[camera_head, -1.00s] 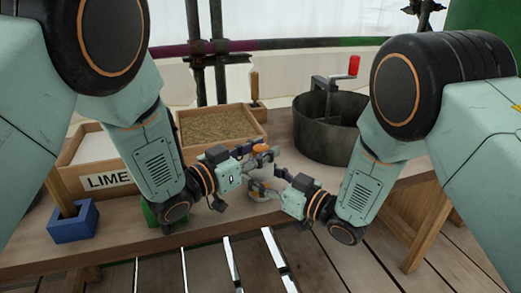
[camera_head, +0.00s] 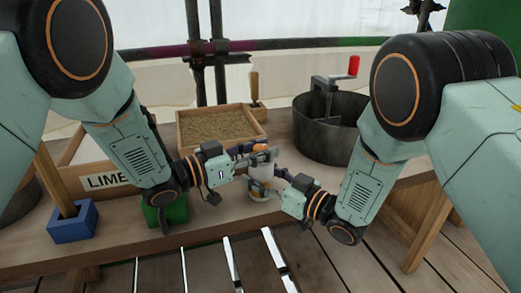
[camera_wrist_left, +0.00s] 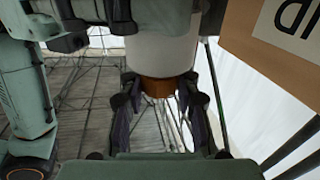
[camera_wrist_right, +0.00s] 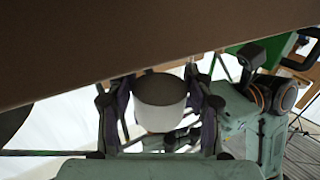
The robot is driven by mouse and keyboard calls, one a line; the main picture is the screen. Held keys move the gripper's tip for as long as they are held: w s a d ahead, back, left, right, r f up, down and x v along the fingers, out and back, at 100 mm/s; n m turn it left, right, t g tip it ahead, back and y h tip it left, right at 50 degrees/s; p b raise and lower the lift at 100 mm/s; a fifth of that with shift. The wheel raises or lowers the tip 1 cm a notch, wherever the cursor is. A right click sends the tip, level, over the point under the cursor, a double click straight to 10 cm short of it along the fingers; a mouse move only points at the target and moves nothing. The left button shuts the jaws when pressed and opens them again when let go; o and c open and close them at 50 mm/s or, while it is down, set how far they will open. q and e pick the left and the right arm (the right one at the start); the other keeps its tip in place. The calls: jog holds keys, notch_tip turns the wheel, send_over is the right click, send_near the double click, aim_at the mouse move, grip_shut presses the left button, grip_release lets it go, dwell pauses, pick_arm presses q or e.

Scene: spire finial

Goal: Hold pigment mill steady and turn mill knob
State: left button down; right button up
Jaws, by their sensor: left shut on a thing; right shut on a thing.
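The pigment mill is a small white cylinder (camera_head: 262,173) with an orange-brown knob, near the front edge of the bench. My left gripper (camera_head: 262,156) comes in from the left and is shut on the knob. In the left wrist view the brown knob (camera_wrist_left: 158,88) sits between the fingers, against the white body. My right gripper (camera_head: 281,181) is shut on the lower body from the right. In the right wrist view the white body (camera_wrist_right: 160,112) with its dark grey end shows between the fingers. I cannot tell whether the mill touches the bench.
A box of lime (camera_head: 108,180) and a tray of sandy material (camera_head: 181,133) stand behind and left. A dark pot (camera_head: 302,140) with a red-handled crank (camera_head: 353,66) stands back right. A blue block (camera_head: 73,224) and a green block (camera_head: 174,211) sit along the front left.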

aim_at(260, 146)
pick_arm(q)
jog(key=m+g+h, duration=0.1)
jog(key=m+g, duration=0.1)
jog(key=g, duration=0.1)
jog(key=m+g+h, duration=0.1)
jog(key=m+g, duration=0.2)
jog(key=g, duration=0.1)
jog(key=shift+h, duration=0.3)
jog(key=shift+m+g, duration=0.3)
jog(key=shift+g, duration=0.2)
jog(key=c, duration=0.9)
grip_release()
jog(key=shift+c, duration=0.2)
notch_tip(260, 146, up, 10)
jog(key=shift+r, duration=0.1)
